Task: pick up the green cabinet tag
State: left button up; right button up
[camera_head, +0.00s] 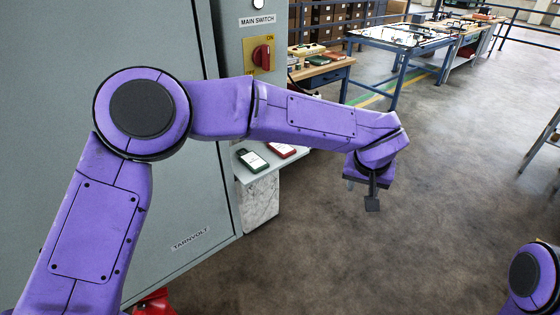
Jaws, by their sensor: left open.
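The green cabinet tag (246,158) is a dark green piece with a white label. It lies flat near the left end of a light shelf (271,170) beside the grey cabinet. My left gripper (372,204) hangs pointing down over the floor, to the right of the shelf and apart from the tag. It is open and nothing shows in it. My left arm crosses above the shelf and hides its back part. Only a round joint of my right arm shows at the lower right; my right gripper is out of the picture.
A red tag (281,150) lies next to the green one. The grey cabinet (180,50) has a red main switch (261,57). Workbenches (390,38) stand behind. A red object (154,303) is at the cabinet's foot.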

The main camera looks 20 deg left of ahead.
aim_at(256, 163)
jog(key=z, duration=0.9)
jog(key=i, duration=1.45)
jog(key=u, duration=2.95)
